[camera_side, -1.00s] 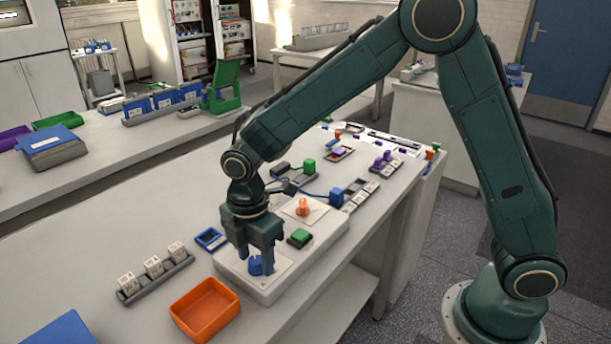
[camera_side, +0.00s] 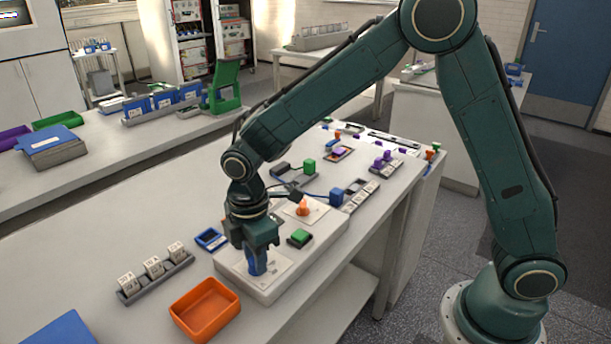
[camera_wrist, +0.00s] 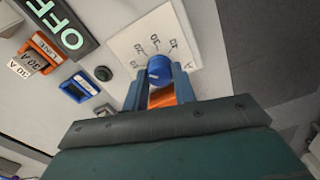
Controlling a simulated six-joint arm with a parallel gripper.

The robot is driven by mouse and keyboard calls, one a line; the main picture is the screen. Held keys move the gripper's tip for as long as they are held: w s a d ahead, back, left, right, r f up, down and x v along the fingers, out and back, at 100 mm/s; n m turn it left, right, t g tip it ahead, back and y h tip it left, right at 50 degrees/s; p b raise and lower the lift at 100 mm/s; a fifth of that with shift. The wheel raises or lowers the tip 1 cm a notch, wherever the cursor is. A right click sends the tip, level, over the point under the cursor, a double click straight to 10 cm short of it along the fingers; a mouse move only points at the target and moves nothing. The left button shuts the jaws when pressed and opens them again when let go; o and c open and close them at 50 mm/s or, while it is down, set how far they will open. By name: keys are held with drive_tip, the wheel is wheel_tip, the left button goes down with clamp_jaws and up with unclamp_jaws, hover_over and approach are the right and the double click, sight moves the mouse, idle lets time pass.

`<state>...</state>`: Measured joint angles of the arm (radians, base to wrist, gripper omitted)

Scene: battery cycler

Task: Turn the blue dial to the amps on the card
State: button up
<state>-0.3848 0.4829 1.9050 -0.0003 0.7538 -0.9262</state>
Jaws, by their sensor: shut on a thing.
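The blue dial (camera_wrist: 159,68) sits on a white scale plate (camera_wrist: 128,43) with marks, numbers and an "A"; the numbers are too small to read surely. My gripper (camera_wrist: 158,86) is shut on the dial, one finger on each side. In the side view the dial (camera_side: 256,266) is partly hidden by my gripper (camera_side: 257,256) at the front of the white cycler box (camera_side: 289,285). A small white card (camera_wrist: 22,66) reading what looks like "30 A" is by an orange holder marked "LINE" (camera_wrist: 45,50) in the wrist view.
A display (camera_wrist: 60,22) reads "OFF". An orange dial (camera_side: 303,207) and a green switch (camera_side: 299,238) are on the box behind my gripper. An orange tray (camera_side: 205,309) and a rack of cards (camera_side: 154,277) stand left of the box.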

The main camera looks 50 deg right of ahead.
drive_tip(key=m, duration=0.4)
drive_tip(key=shift+m, duration=0.4)
drive_tip(key=o, duration=1)
drive_tip(key=shift+r, duration=0.2)
wheel_tip(320, 180, up, 14)
drive_tip(key=shift+f, duration=0.2)
drive_tip(key=shift+d, duration=0.1)
idle(0.3)
